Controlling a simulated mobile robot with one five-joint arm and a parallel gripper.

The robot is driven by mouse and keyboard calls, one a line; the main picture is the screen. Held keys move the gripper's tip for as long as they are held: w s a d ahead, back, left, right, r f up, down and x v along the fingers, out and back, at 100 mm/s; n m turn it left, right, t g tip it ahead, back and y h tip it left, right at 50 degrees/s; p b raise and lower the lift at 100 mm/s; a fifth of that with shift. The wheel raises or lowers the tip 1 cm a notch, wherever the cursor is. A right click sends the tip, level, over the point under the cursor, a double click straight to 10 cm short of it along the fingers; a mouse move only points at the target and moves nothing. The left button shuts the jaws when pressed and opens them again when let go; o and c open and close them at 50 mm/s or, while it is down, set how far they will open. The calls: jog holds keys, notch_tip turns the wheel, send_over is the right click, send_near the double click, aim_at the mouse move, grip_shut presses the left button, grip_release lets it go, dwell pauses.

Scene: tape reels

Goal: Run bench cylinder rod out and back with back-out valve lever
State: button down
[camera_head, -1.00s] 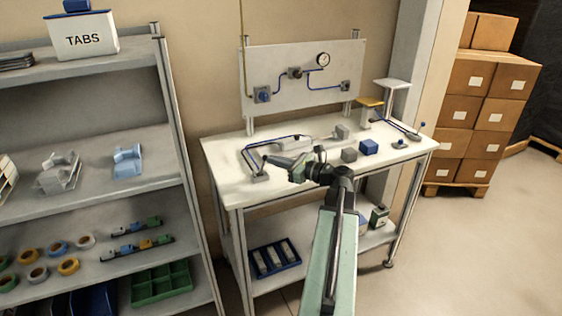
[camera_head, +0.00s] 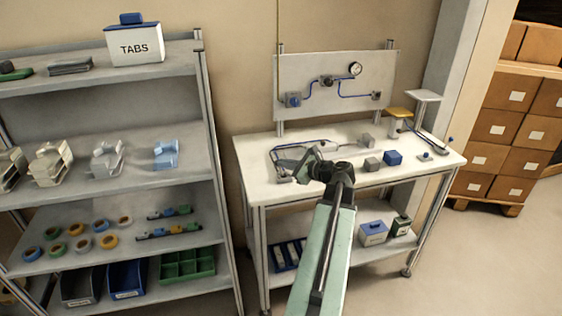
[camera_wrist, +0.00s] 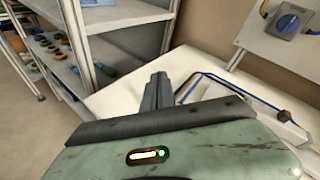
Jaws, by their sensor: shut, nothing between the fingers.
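My gripper (camera_head: 297,169) is over the left part of the white bench top (camera_head: 258,150). Its dark fingers (camera_wrist: 157,90) are shut and empty in the wrist view, above the bench's edge. A small grey valve block (camera_head: 284,178) sits at the bench's front left, close to my fingertips; touching or apart I cannot tell. Its lever is too small to make out. A blue hose (camera_head: 300,144) loops behind it and also shows in the wrist view (camera_wrist: 215,76). The bench cylinder is mostly hidden behind my gripper; a grey block (camera_head: 367,140) stands towards its right end.
A panel (camera_head: 338,90) with a gauge stands at the bench's back. A blue block (camera_head: 393,157) and a grey block (camera_head: 372,164) lie right of my gripper. A shelf rack (camera_head: 100,190) with reels and bins stands left, with a narrow gap beside the bench.

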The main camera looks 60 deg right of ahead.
jog(key=r+p+v, duration=0.1)
jog(key=p+v, duration=0.4)
jog(key=v, duration=0.9)
jog(key=shift+w+a, duration=0.2)
jog(key=shift+a, duration=0.2)
